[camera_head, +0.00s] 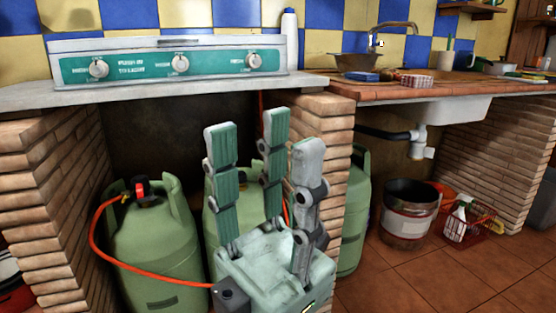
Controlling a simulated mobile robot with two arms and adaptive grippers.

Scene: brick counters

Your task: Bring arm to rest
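My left gripper (265,133) stands in the middle of the view, in front of the counter. Its grey-green fingers point up and are spread apart, with nothing between them. Its pale body covers part of the gas cylinders behind it. The arm behind the gripper is hardly visible. My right gripper is not in view.
A cooker panel with knobs (180,64) sits on the counter above a brick recess. A green gas cylinder (155,240) with an orange hose stands there. Brick pillars (328,130) flank it. A metal bucket (408,213) and red basket (472,225) stand right on open tiled floor (440,280).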

